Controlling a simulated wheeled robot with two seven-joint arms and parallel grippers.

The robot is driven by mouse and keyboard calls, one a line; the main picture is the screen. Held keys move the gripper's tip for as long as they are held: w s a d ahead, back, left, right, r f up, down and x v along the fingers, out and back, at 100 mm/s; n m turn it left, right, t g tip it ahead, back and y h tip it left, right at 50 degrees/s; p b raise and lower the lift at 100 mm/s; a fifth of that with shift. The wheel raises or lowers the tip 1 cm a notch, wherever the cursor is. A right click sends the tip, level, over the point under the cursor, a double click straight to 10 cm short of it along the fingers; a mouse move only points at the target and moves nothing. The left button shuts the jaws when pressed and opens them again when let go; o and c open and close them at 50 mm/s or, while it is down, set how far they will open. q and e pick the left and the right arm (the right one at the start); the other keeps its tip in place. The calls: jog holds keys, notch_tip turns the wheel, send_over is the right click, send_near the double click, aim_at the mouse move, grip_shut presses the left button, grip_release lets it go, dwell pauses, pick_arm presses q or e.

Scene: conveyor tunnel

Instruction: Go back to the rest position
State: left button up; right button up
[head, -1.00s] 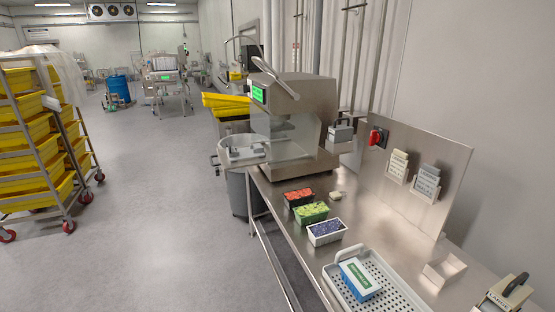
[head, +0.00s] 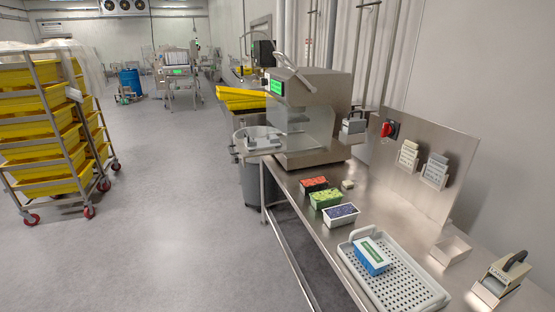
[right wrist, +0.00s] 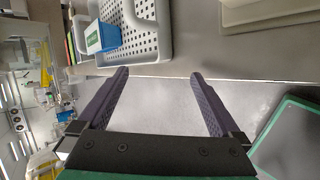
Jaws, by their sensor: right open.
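My right gripper (right wrist: 160,82) shows in the right wrist view with its two dark fingers spread apart and nothing between them. It hangs over the grey floor just off the edge of the steel table (head: 322,239). The perforated white tray (head: 408,292) lies beyond the fingertips; it also shows in the right wrist view (right wrist: 150,42). A blue and white box with a green label (head: 371,256) lies in the tray and appears in the right wrist view (right wrist: 103,36). My left gripper is in neither view, and the right one is outside the head view.
Punnets of red (head: 314,184), green (head: 326,198) and dark blue (head: 341,215) contents stand in a row on the table. Behind them stands a steel machine with a green screen (head: 318,100). A rack of yellow crates (head: 40,120) stands left. The floor (head: 170,180) between is clear.

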jog(key=s+a+f+m+g+y, duration=0.2)
jog(key=s+a+m+g, duration=0.5)
jog(key=m, duration=0.9)
jog(key=s+f, duration=0.3)
jog(key=f, duration=1.9)
jog(key=s+d+f+g, duration=0.1)
jog(key=s+d+f, duration=0.2)
jog(key=s+f, duration=1.1)
jog(key=s, duration=0.2)
jog(key=shift+s+f, duration=0.4)
